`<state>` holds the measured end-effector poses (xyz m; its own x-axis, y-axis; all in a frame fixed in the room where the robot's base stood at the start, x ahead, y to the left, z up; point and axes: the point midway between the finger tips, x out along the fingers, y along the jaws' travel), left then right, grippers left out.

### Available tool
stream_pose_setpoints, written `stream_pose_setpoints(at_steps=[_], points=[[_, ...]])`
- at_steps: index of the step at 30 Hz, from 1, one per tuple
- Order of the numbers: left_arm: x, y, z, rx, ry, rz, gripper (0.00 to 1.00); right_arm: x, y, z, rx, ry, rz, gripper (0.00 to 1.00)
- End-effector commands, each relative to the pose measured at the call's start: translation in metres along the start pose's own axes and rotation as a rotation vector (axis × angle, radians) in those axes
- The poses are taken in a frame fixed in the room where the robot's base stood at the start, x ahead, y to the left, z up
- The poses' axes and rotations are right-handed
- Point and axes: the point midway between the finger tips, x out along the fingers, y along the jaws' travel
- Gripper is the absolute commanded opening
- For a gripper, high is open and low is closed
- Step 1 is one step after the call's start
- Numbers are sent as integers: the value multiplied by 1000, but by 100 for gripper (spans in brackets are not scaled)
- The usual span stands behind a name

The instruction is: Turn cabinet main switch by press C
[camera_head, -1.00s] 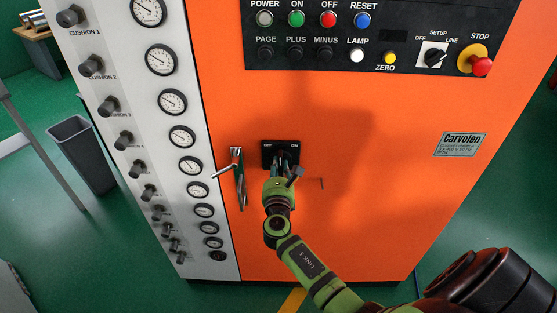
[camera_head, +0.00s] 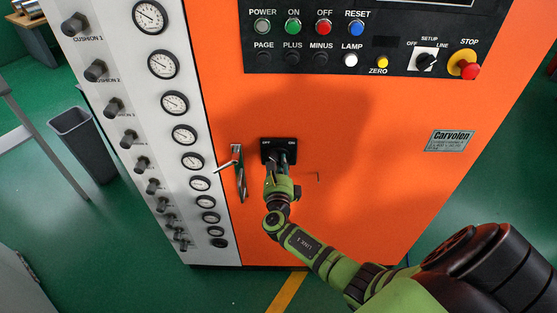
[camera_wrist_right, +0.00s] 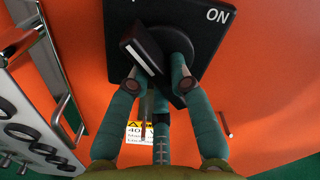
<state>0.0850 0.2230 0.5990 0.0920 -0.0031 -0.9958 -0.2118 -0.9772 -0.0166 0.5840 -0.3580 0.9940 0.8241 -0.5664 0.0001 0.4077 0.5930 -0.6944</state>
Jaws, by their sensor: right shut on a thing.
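The cabinet main switch (camera_head: 268,145) is a black square plate with OFF at left and ON at right, on the orange cabinet front (camera_head: 330,220). It also shows at the top of the right wrist view (camera_wrist_right: 210,40). Its knob (camera_wrist_right: 138,50) has a pale bar, which slants from upper left to lower right. My right gripper (camera_head: 279,166) is at the switch, its green fingers shut on the knob. In the wrist view the fingertips (camera_wrist_right: 155,82) sit on either side of the knob's lower part. My left gripper is out of view.
A metal door handle (camera_head: 239,172) sticks out just left of the switch. Gauges and knobs line the white panel (camera_head: 150,90) at left. A button panel (camera_head: 400,35) with a red stop button (camera_head: 467,70) is above. A grey bin (camera_head: 85,145) stands on the floor at left.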

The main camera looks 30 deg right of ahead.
Motion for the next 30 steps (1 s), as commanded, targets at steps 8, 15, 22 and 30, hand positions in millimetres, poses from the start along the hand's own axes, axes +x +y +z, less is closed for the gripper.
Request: stream_pose_setpoints(at_steps=[8,15,22,30], points=[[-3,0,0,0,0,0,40,0,-1,0,-35,0,-2,0],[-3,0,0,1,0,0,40,1,-1,0,-38,0,-2,0],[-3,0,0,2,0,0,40,0,-1,0,-37,0,-2,45],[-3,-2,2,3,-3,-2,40,-1,0,0,-34,0,0,45]])
